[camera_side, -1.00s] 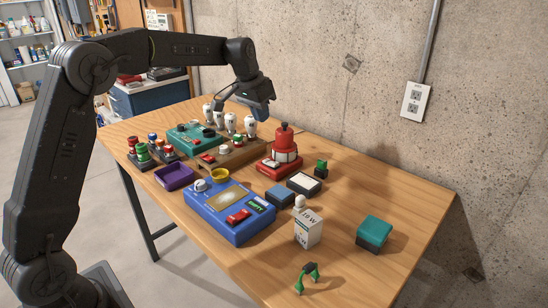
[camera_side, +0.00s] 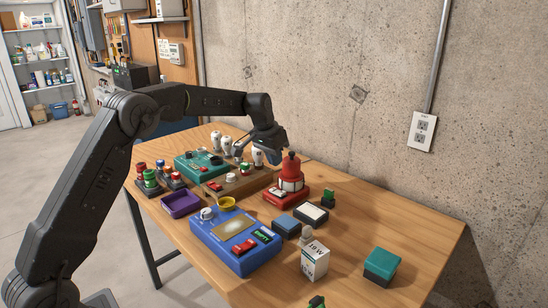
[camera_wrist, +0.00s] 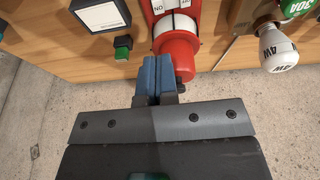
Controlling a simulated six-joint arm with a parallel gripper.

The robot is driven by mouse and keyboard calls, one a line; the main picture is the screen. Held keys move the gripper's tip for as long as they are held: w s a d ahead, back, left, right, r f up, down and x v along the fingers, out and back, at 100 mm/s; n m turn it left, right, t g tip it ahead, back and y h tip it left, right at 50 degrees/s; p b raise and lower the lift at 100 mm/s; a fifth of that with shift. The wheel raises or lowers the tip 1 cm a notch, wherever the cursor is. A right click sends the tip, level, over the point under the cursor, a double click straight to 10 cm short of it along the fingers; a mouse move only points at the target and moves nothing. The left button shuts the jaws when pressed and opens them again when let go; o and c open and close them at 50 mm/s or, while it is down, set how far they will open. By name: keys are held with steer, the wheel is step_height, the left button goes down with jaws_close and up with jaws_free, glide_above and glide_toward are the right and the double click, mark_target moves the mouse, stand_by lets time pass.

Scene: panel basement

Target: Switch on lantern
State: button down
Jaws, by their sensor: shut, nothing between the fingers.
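The red lantern (camera_side: 290,168) stands upright on a red base toward the back of the table, with a white band around its middle. My gripper (camera_side: 284,160) is behind and left of the lantern top in the side view. Its blue fingers (camera_wrist: 157,68) are shut and empty, close to the red top; I cannot tell whether they touch.
White bulbs (camera_side: 227,146) stand in a wooden block left of the lantern. A blue box with a red switch (camera_side: 235,240), a bulb carton (camera_side: 315,262) and a teal-topped block (camera_side: 381,266) are nearer. The concrete wall is close behind. The table's right side is mostly clear.

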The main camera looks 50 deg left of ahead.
mark_target(282, 193)
steer(key=x, duration=0.6)
steer(key=s+x, duration=0.1)
steer(key=x, duration=0.2)
steer(key=shift+w+d+f, duration=0.1)
steer(key=shift+d+f, duration=0.05)
steer(key=shift+f, duration=0.5)
steer(key=shift+d+f, duration=0.2)
steer(key=shift+f, duration=0.25)
steer(key=shift+a+r, duration=0.1)
steer(key=shift+a, duration=0.05)
steer(key=shift+a+r, duration=0.3)
steer(key=shift+a, duration=0.25)
steer(key=shift+r, duration=0.1)
